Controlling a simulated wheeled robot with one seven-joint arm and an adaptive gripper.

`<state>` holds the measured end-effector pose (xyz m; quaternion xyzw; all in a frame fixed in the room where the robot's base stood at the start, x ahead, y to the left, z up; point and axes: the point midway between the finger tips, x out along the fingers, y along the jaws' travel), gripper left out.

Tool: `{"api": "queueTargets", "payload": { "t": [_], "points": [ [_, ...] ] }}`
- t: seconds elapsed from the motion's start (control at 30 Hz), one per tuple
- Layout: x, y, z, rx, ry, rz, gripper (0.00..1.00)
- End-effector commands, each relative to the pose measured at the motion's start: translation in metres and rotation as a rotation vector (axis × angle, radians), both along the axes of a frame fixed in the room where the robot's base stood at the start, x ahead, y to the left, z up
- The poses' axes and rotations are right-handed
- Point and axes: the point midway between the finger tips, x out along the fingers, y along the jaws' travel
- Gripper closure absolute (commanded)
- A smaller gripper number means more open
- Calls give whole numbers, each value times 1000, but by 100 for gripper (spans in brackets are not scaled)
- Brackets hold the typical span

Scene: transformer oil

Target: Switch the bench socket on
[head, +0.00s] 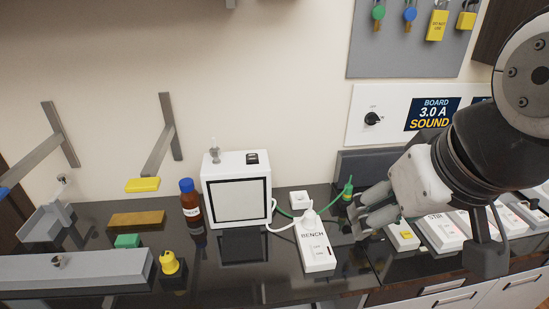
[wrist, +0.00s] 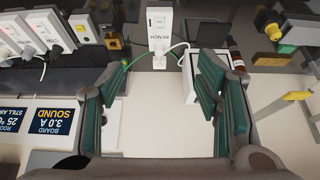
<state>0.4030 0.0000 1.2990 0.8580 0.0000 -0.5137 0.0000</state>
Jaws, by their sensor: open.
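The bench socket (head: 315,247) is a white strip labelled BENCH, lying on the dark bench top with a white plug at its far end. It also shows in the wrist view at the top centre (wrist: 159,28), upside down, with its switch area visible. Whether its switch is on or off is too small to tell. My gripper (head: 366,212) is to the right of the bench socket in the head view, apart from it. In the wrist view the green-padded fingers (wrist: 162,110) are spread wide with nothing between them.
A white box (head: 237,187) with a dark-framed front stands left of the socket, beside a brown bottle (head: 191,205). More white socket strips (head: 441,232) lie to the right. Dark bench top is clear before the box.

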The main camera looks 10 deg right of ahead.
Motion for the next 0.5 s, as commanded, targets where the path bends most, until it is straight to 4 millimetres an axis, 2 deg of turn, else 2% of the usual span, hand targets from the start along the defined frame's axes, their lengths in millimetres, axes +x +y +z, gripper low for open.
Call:
{"api": "queueTargets", "payload": {
  "t": [0.07, 0.23, 0.33, 0.5],
  "points": [
    [0, 0, 0, 0, 0, 0, 41],
    [4, 0, -1, -14, 10, 18, 78],
    [13, -1, -3, -50, 37, 64, 100],
    [42, -2, -13, -154, 122, 227, 100]
  ]
}}
